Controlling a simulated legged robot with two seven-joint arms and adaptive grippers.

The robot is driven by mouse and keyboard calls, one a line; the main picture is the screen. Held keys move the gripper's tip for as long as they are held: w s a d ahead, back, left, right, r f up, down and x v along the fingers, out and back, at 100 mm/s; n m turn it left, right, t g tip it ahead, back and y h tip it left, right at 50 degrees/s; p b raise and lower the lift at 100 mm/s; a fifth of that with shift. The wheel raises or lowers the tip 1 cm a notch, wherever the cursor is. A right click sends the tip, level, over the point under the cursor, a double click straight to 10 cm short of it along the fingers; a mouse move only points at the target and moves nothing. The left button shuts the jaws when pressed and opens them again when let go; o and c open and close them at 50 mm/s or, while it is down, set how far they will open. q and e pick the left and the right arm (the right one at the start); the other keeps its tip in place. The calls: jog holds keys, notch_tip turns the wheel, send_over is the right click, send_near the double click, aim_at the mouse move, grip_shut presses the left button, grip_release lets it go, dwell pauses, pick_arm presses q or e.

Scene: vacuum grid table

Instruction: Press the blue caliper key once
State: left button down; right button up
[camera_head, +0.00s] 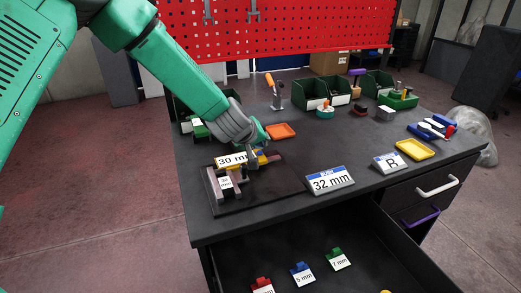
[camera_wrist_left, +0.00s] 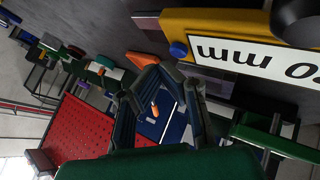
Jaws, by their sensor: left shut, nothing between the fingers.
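The yellow caliper (camera_wrist_left: 230,22) with its white display, reading 30 mm in the head view, lies across a dark plate (camera_head: 282,186) on the table. Its blue key (camera_wrist_left: 178,49) is a small round button beside the display in the left wrist view. My left gripper (camera_wrist_left: 160,70) is shut and empty, its fingertips close to the blue key. I cannot tell whether they touch it. In the head view the left gripper (camera_head: 258,163) comes down over the caliper (camera_head: 217,161) and hides part of it. My right gripper is not in view.
A 32 mm sign (camera_head: 330,181) and an R sign (camera_head: 389,163) stand right of the plate. An orange tray (camera_head: 281,131) is behind the gripper, and a yellow tray (camera_head: 415,149) is at right. Green bins line the back. An open drawer (camera_head: 330,235) with tags juts out in front.

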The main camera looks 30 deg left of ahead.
aim_at(259, 152)
pick_arm(q)
jog(key=shift+a+r, duration=0.1)
jog(key=shift+r, duration=0.1)
jog(key=shift+a, duration=0.2)
jog(key=shift+r+p, duration=0.15)
jog(key=shift+p, duration=0.15)
notch_tip(259, 152, up, 5)
jog(key=p, duration=0.4)
jog(key=shift+d+f, duration=0.1)
jog(key=shift+f, duration=0.1)
